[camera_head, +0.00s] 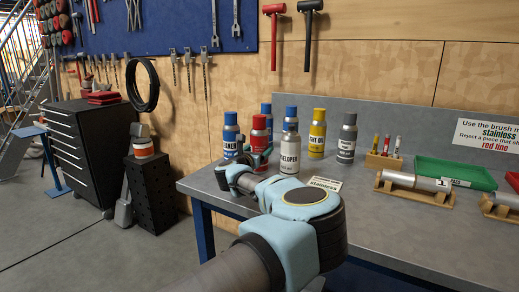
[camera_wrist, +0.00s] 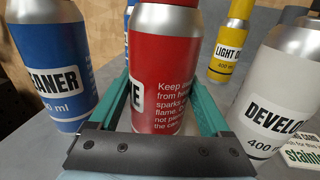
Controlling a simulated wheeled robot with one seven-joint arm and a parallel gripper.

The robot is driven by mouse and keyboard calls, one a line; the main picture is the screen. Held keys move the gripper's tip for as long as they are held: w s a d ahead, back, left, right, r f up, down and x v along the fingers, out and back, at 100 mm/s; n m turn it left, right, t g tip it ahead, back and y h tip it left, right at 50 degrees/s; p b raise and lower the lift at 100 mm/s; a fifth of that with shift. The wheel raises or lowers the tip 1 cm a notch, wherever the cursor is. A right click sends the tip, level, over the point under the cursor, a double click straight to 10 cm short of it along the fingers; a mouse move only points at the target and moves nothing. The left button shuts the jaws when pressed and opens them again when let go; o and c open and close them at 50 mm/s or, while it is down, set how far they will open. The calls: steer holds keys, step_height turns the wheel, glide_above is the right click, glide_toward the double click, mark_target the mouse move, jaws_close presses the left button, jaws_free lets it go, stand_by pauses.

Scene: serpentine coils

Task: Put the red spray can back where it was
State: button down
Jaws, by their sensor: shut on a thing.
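The red spray can (camera_head: 259,128) stands upright among the other cans near the left part of the workbench.
The blue cleaner can (camera_head: 231,137) is close on the left, the silver developer can (camera_head: 290,157) close on the right. A small sign (camera_head: 325,184), green tray (camera_head: 455,172) and wooden holder (camera_head: 413,193) lie further right.

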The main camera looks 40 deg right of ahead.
jaws_free()
steer(key=b+v, duration=0.3)
steer(key=v, duration=0.9)
